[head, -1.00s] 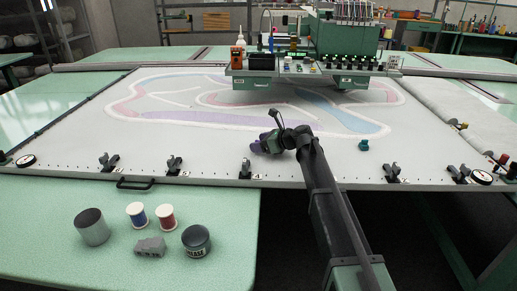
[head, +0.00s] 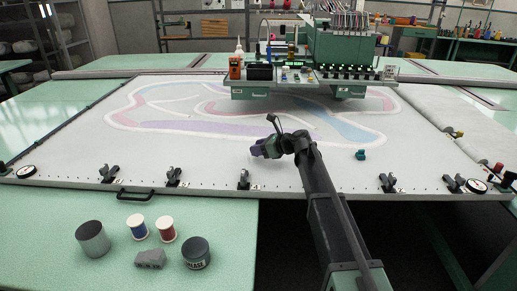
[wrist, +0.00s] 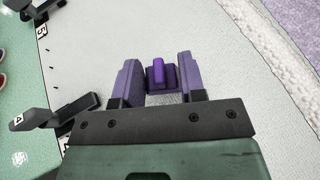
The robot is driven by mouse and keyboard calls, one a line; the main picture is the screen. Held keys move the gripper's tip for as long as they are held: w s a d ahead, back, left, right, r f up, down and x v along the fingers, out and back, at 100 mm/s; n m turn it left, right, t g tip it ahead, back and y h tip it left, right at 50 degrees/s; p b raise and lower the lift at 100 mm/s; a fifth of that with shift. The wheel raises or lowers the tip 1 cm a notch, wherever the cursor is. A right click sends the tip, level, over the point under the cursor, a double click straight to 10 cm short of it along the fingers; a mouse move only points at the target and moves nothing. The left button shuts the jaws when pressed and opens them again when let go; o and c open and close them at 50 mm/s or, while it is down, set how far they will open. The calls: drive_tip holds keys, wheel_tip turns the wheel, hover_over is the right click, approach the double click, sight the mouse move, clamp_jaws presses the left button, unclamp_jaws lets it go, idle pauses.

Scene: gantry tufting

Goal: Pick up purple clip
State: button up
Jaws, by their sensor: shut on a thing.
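The purple clip (wrist: 158,76) shows in the wrist view between the two purple fingers of my gripper (wrist: 156,82). The fingers are shut on it, and it stands out at their tips over the white cloth. In the head view my gripper (head: 258,150) is over the front part of the white stretched cloth (head: 210,158), left of my arm's elbow. The clip is not clearly told apart from the purple fingers there.
Black clamps (head: 244,180) line the frame's front edge. A small teal object (head: 361,155) lies on the cloth at right. The green tufting machine (head: 350,50) stands at the back. A grey cup (head: 92,239), two thread spools (head: 138,227) and a dark jar (head: 196,252) stand front left.

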wheel_tip(320, 180, up, 18)
drive_tip(key=p, duration=1.6)
drive_tip(key=shift+f, duration=0.15)
drive_tip(key=shift+f, duration=0.1)
